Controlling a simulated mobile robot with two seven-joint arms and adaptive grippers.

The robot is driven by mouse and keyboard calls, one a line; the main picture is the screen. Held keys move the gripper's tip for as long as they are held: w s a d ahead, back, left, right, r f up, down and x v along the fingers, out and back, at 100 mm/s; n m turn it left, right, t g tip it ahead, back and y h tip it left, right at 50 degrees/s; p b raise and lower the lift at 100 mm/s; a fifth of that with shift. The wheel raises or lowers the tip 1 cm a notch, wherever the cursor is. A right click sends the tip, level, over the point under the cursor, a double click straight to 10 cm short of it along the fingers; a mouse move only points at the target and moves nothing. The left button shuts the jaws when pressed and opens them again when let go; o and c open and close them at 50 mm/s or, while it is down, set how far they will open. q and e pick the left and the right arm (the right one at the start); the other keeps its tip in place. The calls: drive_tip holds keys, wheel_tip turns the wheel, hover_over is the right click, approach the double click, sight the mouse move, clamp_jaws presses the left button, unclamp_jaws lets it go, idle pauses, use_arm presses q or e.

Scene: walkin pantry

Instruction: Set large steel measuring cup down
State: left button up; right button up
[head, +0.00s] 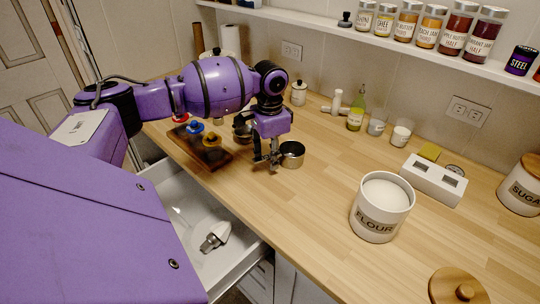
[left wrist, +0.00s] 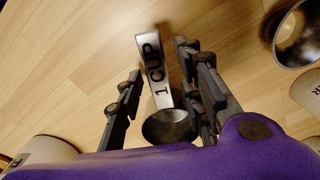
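A steel measuring cup (left wrist: 170,127) marked "1 CUP" on its handle shows in the left wrist view, its handle between my left gripper's fingers. My left gripper (left wrist: 158,78) is open, with bare counter visible between its left finger and the handle. In the head view the left gripper (head: 266,160) points down, low over the wooden counter. A round steel cup (head: 292,154) stands right beside it, and another steel vessel (head: 242,132) is behind the arm. I cannot tell which of these is the marked cup. My right gripper is not in view.
A dark tray (head: 205,149) with colourful items lies left of the gripper. An open drawer (head: 188,206) is below the counter edge. The flour canister (head: 381,208) stands to the right, with clear counter (head: 322,190) before it. A steel bowl (left wrist: 300,35) shows in the left wrist view.

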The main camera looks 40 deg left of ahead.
use_arm(q)
wheel_tip(320, 180, up, 12)
drive_tip(key=shift+r, duration=0.15)
idle(0.4)
